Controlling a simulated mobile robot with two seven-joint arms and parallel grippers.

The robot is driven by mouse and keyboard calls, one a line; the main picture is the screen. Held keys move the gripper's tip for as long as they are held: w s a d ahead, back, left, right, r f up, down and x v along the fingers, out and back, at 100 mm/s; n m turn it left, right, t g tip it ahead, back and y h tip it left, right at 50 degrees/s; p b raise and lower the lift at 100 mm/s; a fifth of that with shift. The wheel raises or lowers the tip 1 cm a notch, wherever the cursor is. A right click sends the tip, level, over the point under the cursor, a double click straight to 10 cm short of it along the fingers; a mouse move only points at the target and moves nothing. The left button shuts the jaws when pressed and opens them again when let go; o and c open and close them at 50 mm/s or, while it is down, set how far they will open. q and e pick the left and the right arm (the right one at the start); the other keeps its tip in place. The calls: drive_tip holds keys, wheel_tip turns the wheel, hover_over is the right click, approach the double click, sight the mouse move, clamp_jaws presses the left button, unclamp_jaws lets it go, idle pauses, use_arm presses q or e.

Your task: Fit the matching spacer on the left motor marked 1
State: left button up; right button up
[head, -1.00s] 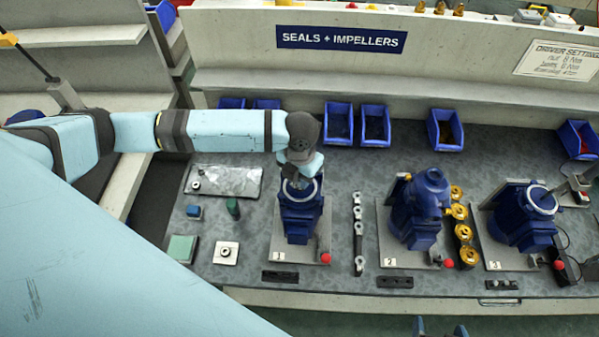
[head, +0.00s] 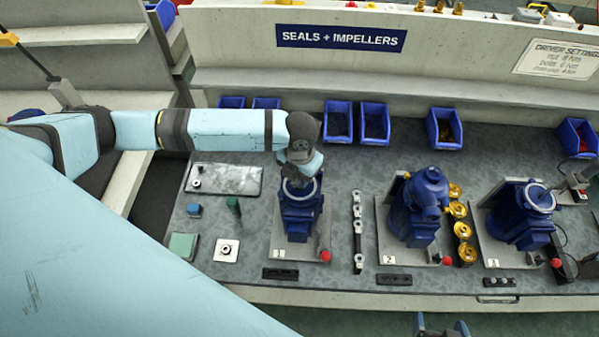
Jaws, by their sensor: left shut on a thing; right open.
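The left motor (head: 300,218), blue with a pale ring-shaped rim on top, stands upright on a grey plate (head: 322,240) marked 1. My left gripper (head: 297,181) points down right over this motor's open top, at or just above the rim. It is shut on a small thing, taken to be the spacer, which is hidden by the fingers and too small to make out. Whether it touches the motor I cannot tell. My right gripper (head: 441,328) is open and empty at the bottom edge, in front of the bench.
Motor 2 (head: 420,205) and motor 3 (head: 525,215) stand to the right, with brass parts (head: 461,229) between them. A grey tray (head: 238,180), a square plate (head: 226,250) and a green block (head: 183,246) lie left. Blue bins (head: 375,122) line the back.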

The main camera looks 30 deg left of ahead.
use_arm(q)
drive_tip(key=shift+f, duration=0.1)
idle(0.6)
drive_tip(key=o, duration=1.7)
wheel_tip(320, 180, up, 2)
drive_tip(key=p, duration=0.2)
drive_tip(key=shift+r+p, duration=0.25)
drive_tip(key=shift+p, duration=0.1)
drive_tip(key=shift+r, duration=3.25)
